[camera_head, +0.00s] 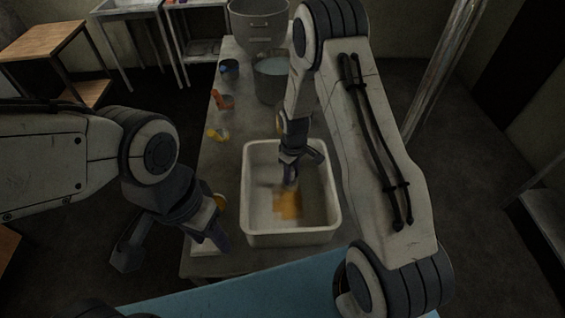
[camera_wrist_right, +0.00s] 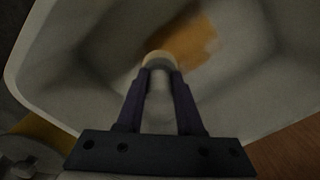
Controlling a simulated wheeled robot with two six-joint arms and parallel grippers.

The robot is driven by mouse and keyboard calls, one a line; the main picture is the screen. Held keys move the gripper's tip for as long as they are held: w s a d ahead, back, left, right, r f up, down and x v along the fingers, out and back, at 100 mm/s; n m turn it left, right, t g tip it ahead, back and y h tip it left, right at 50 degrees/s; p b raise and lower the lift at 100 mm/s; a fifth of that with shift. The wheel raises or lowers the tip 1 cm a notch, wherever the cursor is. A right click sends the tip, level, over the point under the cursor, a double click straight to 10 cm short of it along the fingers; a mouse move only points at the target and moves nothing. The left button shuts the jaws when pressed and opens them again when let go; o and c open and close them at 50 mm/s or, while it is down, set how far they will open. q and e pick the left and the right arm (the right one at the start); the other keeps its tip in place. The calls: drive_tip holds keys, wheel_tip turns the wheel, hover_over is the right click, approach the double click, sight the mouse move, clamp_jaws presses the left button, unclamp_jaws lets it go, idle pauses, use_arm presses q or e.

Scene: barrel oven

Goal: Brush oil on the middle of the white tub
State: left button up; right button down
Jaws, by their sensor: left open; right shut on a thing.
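The white tub (camera_head: 248,205) stands on the table, and its wall also fills much of the right wrist view (camera_wrist_right: 40,65). A yellow-orange oil patch (camera_head: 288,206) lies on the tub floor near the middle. It shows in the right wrist view (camera_wrist_right: 190,45) too. My right gripper (camera_head: 290,176) is inside the tub, shut on a pale, round-ended thing (camera_wrist_right: 160,85), likely the brush. Its tip is beside the patch; I cannot tell whether it touches the floor. My left gripper (camera_head: 220,238) is open, left of the tub near the table's front.
A grey metal pot (camera_head: 272,88) and a large bucket (camera_head: 260,30) stand behind the tub. A dark cup (camera_head: 229,69), an orange item (camera_head: 223,101) and a yellow item (camera_head: 216,134) line the table's left edge. A blue surface (camera_head: 240,292) is in front.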

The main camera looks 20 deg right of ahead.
drive_tip(key=shift+r+p, duration=1.15)
drive_tip(key=shift+r, duration=0.75)
